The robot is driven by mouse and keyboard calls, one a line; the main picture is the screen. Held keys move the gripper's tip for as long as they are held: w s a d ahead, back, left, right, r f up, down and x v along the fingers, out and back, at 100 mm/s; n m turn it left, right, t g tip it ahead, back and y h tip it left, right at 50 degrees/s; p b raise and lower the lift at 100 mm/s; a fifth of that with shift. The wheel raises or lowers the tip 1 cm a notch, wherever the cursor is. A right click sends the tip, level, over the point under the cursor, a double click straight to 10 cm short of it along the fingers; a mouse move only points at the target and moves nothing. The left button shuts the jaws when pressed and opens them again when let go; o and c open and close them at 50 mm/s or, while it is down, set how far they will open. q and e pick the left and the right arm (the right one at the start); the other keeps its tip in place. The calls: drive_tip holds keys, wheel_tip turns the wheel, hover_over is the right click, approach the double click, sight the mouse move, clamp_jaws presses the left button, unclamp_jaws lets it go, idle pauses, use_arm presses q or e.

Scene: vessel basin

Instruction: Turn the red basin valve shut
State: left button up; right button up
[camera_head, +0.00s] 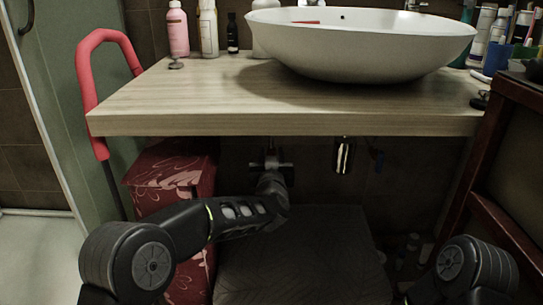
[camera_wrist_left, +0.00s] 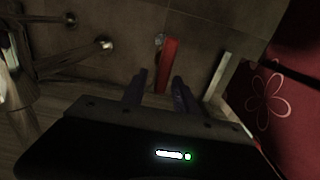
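The red valve handle (camera_wrist_left: 169,62) shows in the left wrist view as a flat red bar by a small metal fitting on the tiled wall. In the head view I cannot make it out; the arm and gripper cover that spot. My left gripper (camera_head: 272,168) reaches under the wooden counter towards the back wall. In the left wrist view its two dark fingers (camera_wrist_left: 159,88) are apart, with the lower end of the red handle showing between them. I cannot tell whether they touch it. My right gripper is out of view.
The wooden counter (camera_head: 200,98) with the white basin (camera_head: 360,50) lies above my left arm. A red patterned box (camera_head: 175,185) stands left of it. Metal pipe fittings (camera_wrist_left: 104,43) are on the wall. A dark wooden frame (camera_head: 500,215) stands at right.

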use_arm(q)
clamp_jaws()
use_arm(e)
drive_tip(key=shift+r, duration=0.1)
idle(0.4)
